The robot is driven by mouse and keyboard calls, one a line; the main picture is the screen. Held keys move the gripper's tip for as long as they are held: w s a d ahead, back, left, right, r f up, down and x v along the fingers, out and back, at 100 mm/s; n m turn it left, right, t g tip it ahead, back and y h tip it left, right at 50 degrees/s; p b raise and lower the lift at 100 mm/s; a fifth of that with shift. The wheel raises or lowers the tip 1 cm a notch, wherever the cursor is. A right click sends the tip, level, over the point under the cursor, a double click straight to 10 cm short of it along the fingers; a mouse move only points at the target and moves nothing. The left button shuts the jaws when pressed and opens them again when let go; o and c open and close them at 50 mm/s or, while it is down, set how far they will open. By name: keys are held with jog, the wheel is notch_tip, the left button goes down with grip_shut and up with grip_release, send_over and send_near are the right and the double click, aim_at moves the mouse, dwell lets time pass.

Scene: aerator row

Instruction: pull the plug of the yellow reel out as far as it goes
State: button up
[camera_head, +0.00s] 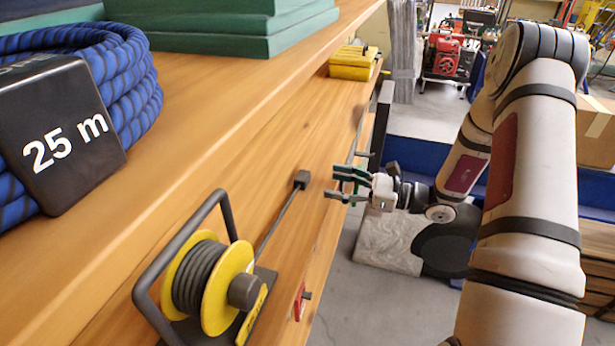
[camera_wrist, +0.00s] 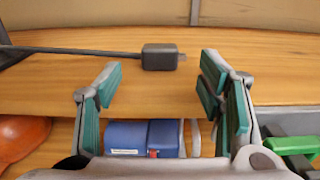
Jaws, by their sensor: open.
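The yellow reel (camera_head: 228,288) stands on the wooden bench with dark cable wound on it, inside a dark bent frame. A length of cable runs from it to a dark plug (camera_head: 301,179), which lies on the wood a short way off. The plug also shows in the wrist view (camera_wrist: 160,57), with its cable leading left and its prongs to the right. My gripper (camera_head: 335,182) is open and empty, just right of the plug. In the wrist view the plug lies ahead of the open fingers (camera_wrist: 160,85), not between them. The reel is outside the wrist view, except perhaps a dark edge at left.
A blue coil of hose (camera_head: 125,75) with a dark "25 m" block (camera_head: 62,135) sits on the upper shelf at left. A yellow case (camera_head: 353,63) is farther along the bench. A red tag-like part (camera_head: 299,301) is at the front edge. Wood around the plug is clear.

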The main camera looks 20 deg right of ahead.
aim_at(308, 177)
jog(key=x, duration=0.7)
jog(key=shift+w+a+b, duration=0.25)
jog(key=shift+a+b, duration=0.05)
jog(key=shift+b, duration=0.1)
